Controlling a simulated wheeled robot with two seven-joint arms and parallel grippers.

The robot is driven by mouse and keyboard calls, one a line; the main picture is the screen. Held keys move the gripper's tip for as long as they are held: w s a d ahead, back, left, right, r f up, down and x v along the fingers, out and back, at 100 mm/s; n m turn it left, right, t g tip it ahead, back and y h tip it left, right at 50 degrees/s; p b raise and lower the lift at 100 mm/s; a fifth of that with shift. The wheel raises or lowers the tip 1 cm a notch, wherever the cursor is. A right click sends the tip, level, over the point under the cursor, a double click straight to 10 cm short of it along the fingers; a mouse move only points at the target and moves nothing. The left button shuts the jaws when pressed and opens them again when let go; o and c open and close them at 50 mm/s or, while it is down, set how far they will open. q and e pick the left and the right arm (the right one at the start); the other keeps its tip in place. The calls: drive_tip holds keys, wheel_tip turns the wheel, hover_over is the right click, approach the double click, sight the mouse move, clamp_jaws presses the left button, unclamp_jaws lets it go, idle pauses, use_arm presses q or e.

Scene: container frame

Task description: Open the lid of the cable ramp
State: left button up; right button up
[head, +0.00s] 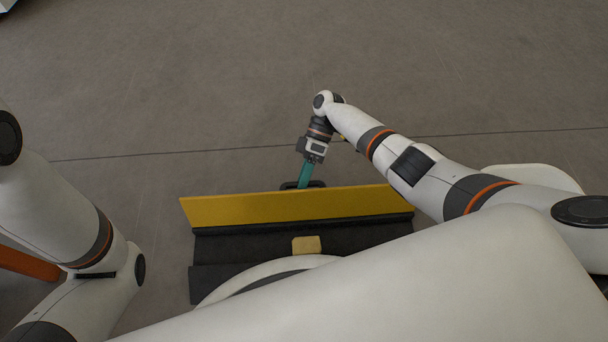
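The cable ramp has a black base (240,245) on the floor, below the middle of the head view. Its long yellow lid (250,208) lies along the far side of the base. The lid looks tilted up, but I cannot tell the exact angle. A dark handle (317,184) shows at the lid's far edge. My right gripper (302,183) has its teal fingers at this handle, pointing down, partly hidden behind the lid's edge. I cannot tell whether the fingers are closed on it. My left gripper is out of view; only my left arm shows at the left.
A small yellow block (306,245) sits on the black base. My own white body hides the near part of the ramp. An orange object (28,263) shows at the left edge. The grey floor (200,80) beyond the ramp is clear.

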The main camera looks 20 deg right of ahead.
drive_tip(key=shift+w+d+r, duration=0.1)
drive_tip(key=v, duration=1.1)
drive_tip(key=shift+w+d+r, duration=0.15)
drive_tip(key=shift+r, duration=0.1)
